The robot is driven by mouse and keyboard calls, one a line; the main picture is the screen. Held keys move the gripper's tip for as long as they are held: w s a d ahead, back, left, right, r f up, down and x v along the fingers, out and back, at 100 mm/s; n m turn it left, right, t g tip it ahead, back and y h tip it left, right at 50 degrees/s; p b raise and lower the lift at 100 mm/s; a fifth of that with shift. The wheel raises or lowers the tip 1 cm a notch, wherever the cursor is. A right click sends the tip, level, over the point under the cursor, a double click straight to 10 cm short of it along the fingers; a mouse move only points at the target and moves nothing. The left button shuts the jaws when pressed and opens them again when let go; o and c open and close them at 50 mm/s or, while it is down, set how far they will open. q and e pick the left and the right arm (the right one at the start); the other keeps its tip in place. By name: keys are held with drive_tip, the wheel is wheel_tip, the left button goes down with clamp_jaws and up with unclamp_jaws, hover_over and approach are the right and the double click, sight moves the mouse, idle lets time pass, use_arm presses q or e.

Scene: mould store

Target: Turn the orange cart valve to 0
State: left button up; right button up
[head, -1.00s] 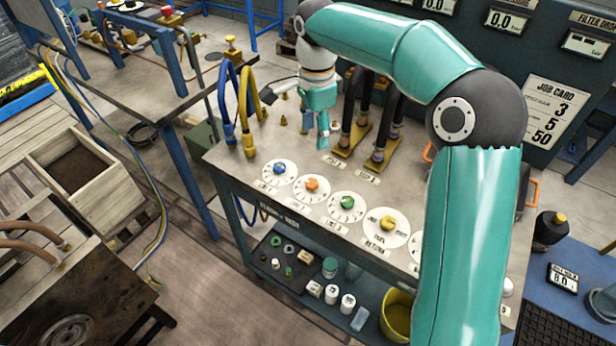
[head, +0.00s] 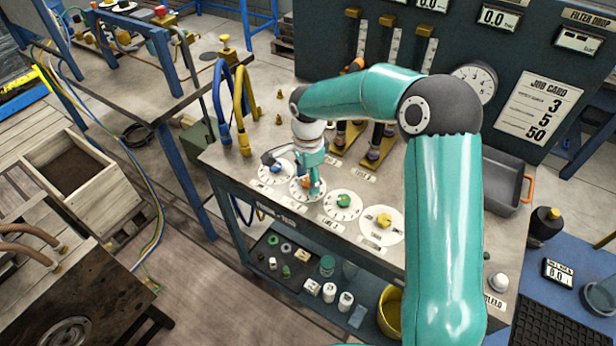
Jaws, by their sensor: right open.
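The orange cart valve (head: 304,183) is the second knob from the left in the row on the cart top. It sits on a round white dial (head: 296,194) and is mostly hidden behind my right gripper. My right gripper (head: 312,187) points down over that dial with its jaws open, its fingers at or just in front of the valve. I cannot tell whether they touch it or which mark the knob points to. My left gripper is out of view.
The blue knob (head: 275,168) is close on the left, the green knob (head: 344,200) on the right, and the yellow knob (head: 384,220) beyond it. Blue and yellow hoses (head: 241,110) rise at the cart's left end.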

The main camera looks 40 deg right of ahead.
drive_tip(key=shift+c, duration=0.3)
clamp_jaws()
